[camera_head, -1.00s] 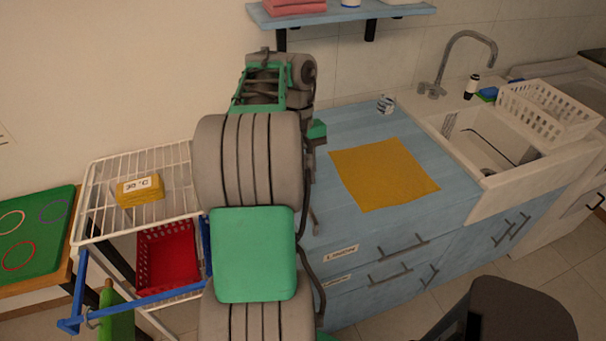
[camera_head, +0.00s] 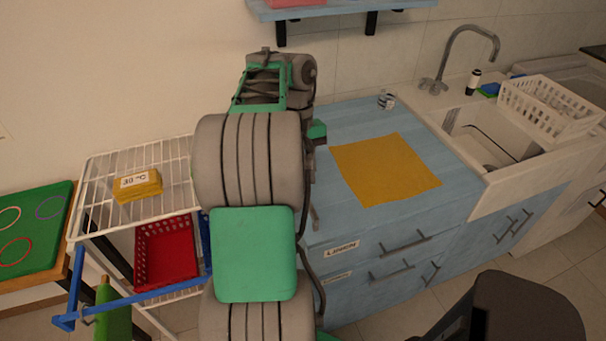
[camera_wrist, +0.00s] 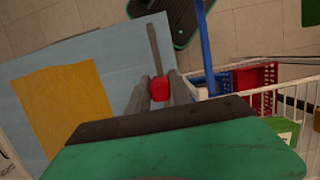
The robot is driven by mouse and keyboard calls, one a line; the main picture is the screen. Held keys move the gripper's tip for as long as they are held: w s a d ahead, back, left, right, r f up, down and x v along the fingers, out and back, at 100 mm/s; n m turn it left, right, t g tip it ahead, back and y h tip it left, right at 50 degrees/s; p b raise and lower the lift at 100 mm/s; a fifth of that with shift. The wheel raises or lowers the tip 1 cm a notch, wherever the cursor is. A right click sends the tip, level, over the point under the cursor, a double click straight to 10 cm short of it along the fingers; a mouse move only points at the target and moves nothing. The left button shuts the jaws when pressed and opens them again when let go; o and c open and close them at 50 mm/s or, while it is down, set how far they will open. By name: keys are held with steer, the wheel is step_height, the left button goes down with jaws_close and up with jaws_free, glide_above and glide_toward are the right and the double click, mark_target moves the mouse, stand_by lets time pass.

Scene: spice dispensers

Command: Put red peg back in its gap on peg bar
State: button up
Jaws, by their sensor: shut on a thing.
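In the wrist view, my gripper (camera_wrist: 162,92) is shut on a small red thing (camera_wrist: 160,87), taken to be the red peg. Only its red end shows between the grey fingers; the rest of it is hidden. In the head view, my arm covers most of the gripper and the red peg is not visible. A blue bar (camera_head: 130,297) runs along the front of the white wire rack, and part of a blue bar also shows in the wrist view (camera_wrist: 206,50). I cannot tell whether it is the peg bar, and I see no clear gap.
The wire rack (camera_head: 82,229) holds a yellow box (camera_head: 138,186), with a red basket (camera_head: 167,256) below. A green object (camera_head: 113,316) is by the blue bar. The blue counter (camera_head: 350,118) carries a yellow cloth (camera_head: 385,168). A dark object (camera_head: 520,305) stands at lower right.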

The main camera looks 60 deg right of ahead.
steer(key=shift+f+b, duration=1.3)
steer(key=shift+f, duration=0.2)
steer(key=o, duration=1.1)
steer(key=shift+c, duration=0.2)
steer(key=shift+r, duration=0.1)
step_height(320, 180, up, 9)
steer(key=p, duration=1)
